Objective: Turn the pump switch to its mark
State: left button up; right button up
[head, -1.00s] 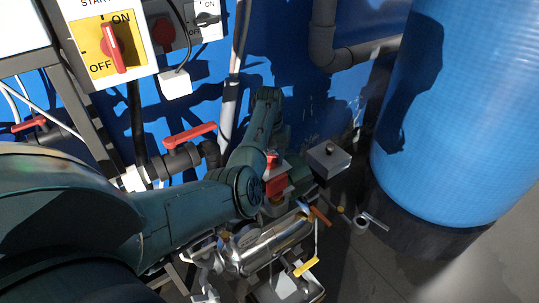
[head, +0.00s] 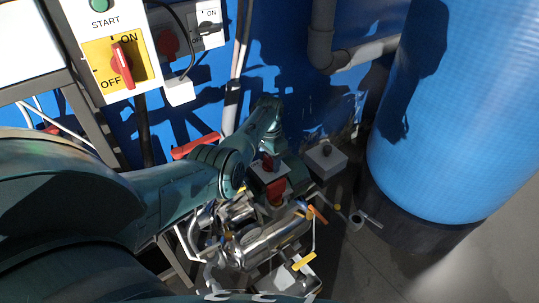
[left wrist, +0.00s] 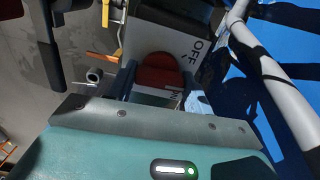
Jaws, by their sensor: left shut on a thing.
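The pump switch has a red knob (left wrist: 160,72) on a pale plate (left wrist: 178,42) marked OFF in the left wrist view. In the head view its box (head: 290,168) stands low behind the metal pump (head: 272,240), partly covered by my left arm. My left gripper (left wrist: 157,82) is shut on the red knob, one dark finger on each side of it. In the head view this gripper (head: 268,160) is small and its fingertips are hard to make out. The mark on the switch is not clearly visible. My right gripper is not in view.
A large blue tank (head: 445,110) stands at the right. A yellow panel with a red ON/OFF switch (head: 121,65) is at the upper left. A grey box (head: 326,159) with a dark knob sits right of the pump switch. Pipes and a red-handled valve (head: 196,146) are close to my arm.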

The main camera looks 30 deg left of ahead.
pick_arm(q)
jog(key=shift+r+m, duration=0.15)
jog(key=shift+m, duration=0.85)
jog(key=m, duration=0.2)
jog(key=shift+m+p, duration=0.3)
jog(key=shift+p, duration=0.1)
jog(key=m, duration=0.4)
jog(key=shift+w+m, duration=0.1)
jog(key=shift+m, duration=0.6)
jog(key=o, duration=1)
